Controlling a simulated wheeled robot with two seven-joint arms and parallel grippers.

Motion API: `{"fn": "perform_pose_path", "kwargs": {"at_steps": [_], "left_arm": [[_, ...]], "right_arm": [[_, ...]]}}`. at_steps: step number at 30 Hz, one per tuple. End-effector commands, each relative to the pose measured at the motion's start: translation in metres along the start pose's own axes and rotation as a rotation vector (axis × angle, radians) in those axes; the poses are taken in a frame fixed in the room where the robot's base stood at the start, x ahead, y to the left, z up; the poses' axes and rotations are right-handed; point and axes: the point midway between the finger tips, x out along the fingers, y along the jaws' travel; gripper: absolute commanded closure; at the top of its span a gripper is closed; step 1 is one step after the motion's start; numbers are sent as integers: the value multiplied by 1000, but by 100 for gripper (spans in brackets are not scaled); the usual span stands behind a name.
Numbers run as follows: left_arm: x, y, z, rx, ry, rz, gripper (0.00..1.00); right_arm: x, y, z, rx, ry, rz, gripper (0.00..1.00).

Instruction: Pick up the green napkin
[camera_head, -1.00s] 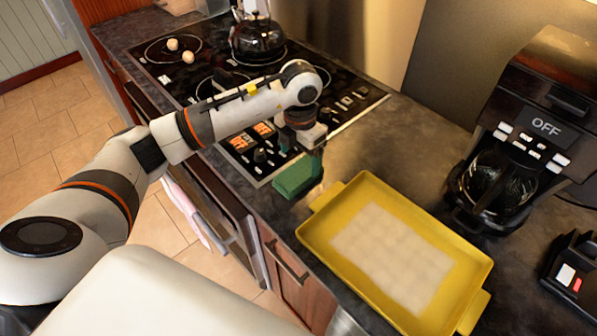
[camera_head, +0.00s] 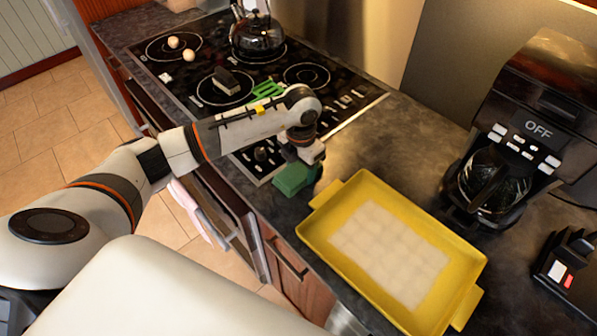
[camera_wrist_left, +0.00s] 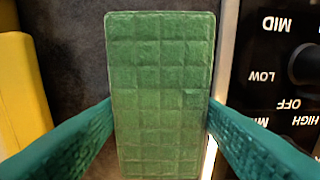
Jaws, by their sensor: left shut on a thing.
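The green napkin (camera_head: 293,179) is a quilted green rectangular pad at the counter's front, between the stove and the yellow tray. In the left wrist view, the napkin (camera_wrist_left: 160,60) fills the middle, seen from above. My left gripper (camera_wrist_left: 160,108) is shut on it, with one teal finger against each long side. In the head view the left gripper (camera_head: 302,165) partly covers the napkin from above. I cannot tell whether the napkin still touches the counter. My right gripper is not in view.
The yellow tray (camera_head: 331,252) stands close to the right. The stove (camera_head: 352,105) is on the left, with a kettle (camera_head: 257,38), a green slotted utensil (camera_head: 266,90) and a dark block (camera_head: 227,82). A coffee maker (camera_head: 545,100) stands at the right. Counter behind the tray is clear.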

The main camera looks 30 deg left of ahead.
Motion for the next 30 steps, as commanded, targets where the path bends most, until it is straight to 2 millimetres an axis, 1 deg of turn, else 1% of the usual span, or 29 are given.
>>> {"fn": "perform_pose_path", "kwargs": {"at_steps": [5, 8, 15, 18, 21, 25, 30], "left_arm": [[-3, 0, 0, 0, 2, -1, 64], [-14, -1, -2, 0, 5, -1, 64], [-62, -1, -2, 0, 8, -2, 64], [-80, 0, -1, 0, 4, -2, 64], [-92, 0, -1, 0, 3, -1, 64], [-100, 0, 0, 0, 2, -1, 64], [-101, 0, 0, 0, 0, 0, 64]], "right_arm": [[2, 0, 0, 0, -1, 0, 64], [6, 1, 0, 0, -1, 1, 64], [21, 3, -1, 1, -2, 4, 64], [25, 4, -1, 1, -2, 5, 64], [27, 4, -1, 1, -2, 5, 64], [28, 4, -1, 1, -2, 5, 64], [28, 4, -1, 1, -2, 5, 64]]}}
